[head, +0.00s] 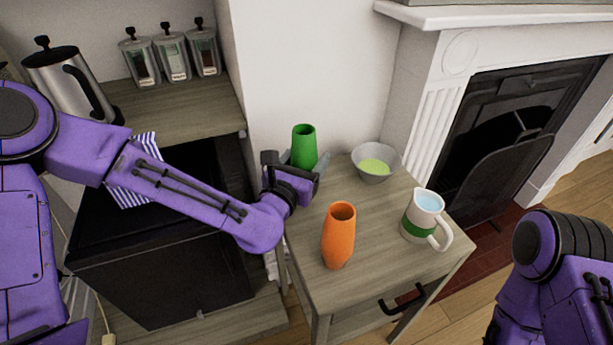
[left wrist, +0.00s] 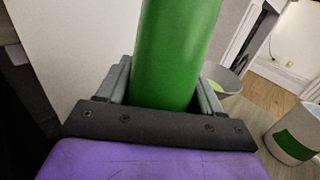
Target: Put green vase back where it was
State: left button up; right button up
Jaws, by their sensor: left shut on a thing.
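The green vase (head: 304,146) is upright at the back left of the small wooden side table (head: 376,270). My left gripper (head: 304,164) is shut around the vase's lower part. In the left wrist view the green vase (left wrist: 176,55) stands between the two grey fingers of the left gripper (left wrist: 165,95). The vase's base is hidden, so I cannot tell whether it touches the table. My right arm shows at the lower right of the head view, but its gripper is out of view.
An orange vase (head: 338,236) stands in front of my left gripper on the table. A grey bowl (head: 388,172) with green contents is at the back, and a white and green mug (head: 424,221) at the right. A fireplace (head: 500,130) is beyond. The table's middle is clear.

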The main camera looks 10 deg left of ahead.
pick_arm(q)
notch_tip(320, 180, down, 4)
jog(key=shift+r+b, duration=0.1)
jog(key=shift+b, duration=0.25)
jog(key=shift+f, duration=0.2)
jog(key=o, duration=1.3)
jog(key=shift+c, duration=0.2)
jog(key=shift+r, duration=0.1)
